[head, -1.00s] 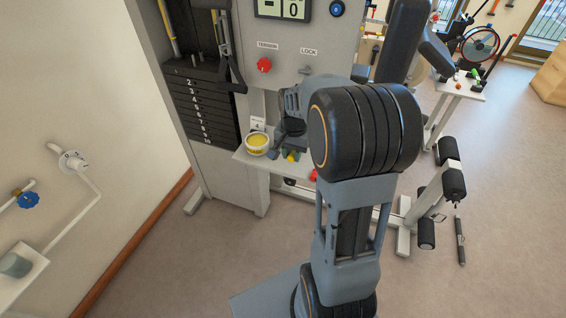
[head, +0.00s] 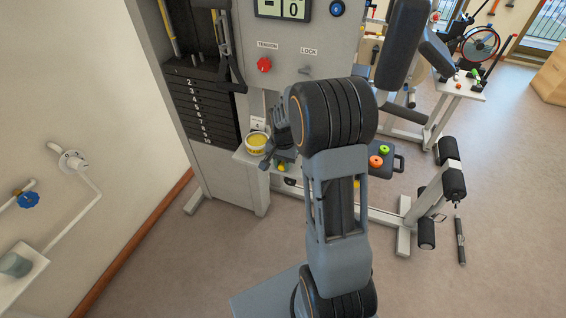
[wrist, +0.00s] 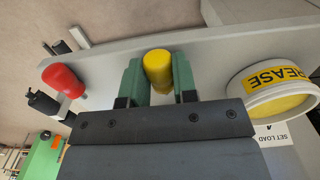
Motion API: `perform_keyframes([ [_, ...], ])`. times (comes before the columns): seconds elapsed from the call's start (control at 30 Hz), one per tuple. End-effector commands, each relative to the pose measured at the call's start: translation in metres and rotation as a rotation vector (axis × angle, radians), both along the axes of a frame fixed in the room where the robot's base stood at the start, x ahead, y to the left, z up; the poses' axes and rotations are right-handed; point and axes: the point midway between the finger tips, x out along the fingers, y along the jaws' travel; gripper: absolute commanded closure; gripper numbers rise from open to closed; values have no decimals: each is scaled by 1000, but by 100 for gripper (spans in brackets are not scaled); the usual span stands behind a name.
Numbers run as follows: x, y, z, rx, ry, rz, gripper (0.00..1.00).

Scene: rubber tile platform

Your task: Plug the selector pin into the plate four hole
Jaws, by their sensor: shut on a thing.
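My gripper (wrist: 158,82) is shut on a yellow-headed pin (wrist: 157,66), which sits between its green fingers in the wrist view. I take it for the selector pin; its shaft is hidden. In the head view the yellow head (head: 281,168) shows just below my gripper (head: 277,158), by the machine's small shelf. The weight stack (head: 205,110) stands up and to the left of the gripper, with numbered black plates. Plate four (head: 205,101) is in its upper part; its hole is too small to make out. The pin is apart from the stack.
A red-headed piece (wrist: 61,80) lies left of my gripper in the wrist view. A strap handle (head: 232,73) hangs beside the stack.

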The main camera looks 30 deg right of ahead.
Motion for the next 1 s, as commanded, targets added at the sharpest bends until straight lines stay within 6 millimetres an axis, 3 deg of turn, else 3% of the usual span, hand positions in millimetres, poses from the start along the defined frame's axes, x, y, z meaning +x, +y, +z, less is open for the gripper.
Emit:
perform_keyframes([
  [0.27,0,0,-6,1,1,0,96],
  [0.3,0,0,-5,0,0,0,72],
  [0.53,0,0,-4,1,1,0,50],
  [0.83,0,0,-3,0,0,0,48],
  [1.0,0,0,17,-1,-4,0,48],
])
